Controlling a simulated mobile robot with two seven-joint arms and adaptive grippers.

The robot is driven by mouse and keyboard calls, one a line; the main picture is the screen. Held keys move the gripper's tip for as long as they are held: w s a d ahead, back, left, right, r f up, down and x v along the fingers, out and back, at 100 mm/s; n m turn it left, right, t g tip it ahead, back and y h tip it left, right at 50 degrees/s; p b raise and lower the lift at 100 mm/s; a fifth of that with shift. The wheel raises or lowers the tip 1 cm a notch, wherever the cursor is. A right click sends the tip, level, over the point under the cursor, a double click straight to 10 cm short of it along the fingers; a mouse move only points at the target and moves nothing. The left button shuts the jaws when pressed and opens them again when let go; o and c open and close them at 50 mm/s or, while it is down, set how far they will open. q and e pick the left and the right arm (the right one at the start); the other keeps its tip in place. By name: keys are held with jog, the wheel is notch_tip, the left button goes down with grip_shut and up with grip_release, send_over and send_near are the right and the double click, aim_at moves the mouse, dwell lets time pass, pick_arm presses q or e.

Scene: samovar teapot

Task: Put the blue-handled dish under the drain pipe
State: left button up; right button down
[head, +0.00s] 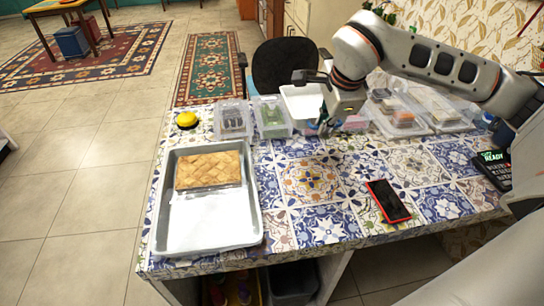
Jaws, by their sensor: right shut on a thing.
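My right gripper (323,122) is over the back of the tiled table, beside a white tub. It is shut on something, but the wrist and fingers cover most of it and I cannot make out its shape. A small blue and pink patch (308,131) shows just below the tub, close to the fingertips; I cannot tell whether it is a handle. I cannot clearly pick out the blue-handled dish or a drain pipe. My left gripper is not in view.
On the tiled table (328,232), a grey tray (250,215) holds a brown patterned slab (208,170). A white tub (300,103) and clear boxes (234,120) line the back. A yellow button (187,120), red-edged phone (388,201) and card terminal (494,168) are there. The middle is clear.

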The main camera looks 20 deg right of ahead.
notch_tip(320, 180, down, 20)
jog(key=shift+d+f+b, duration=0.1)
jog(key=shift+d+b, duration=0.05)
jog(key=shift+b, duration=0.75)
jog(key=c, duration=2.2)
grip_release()
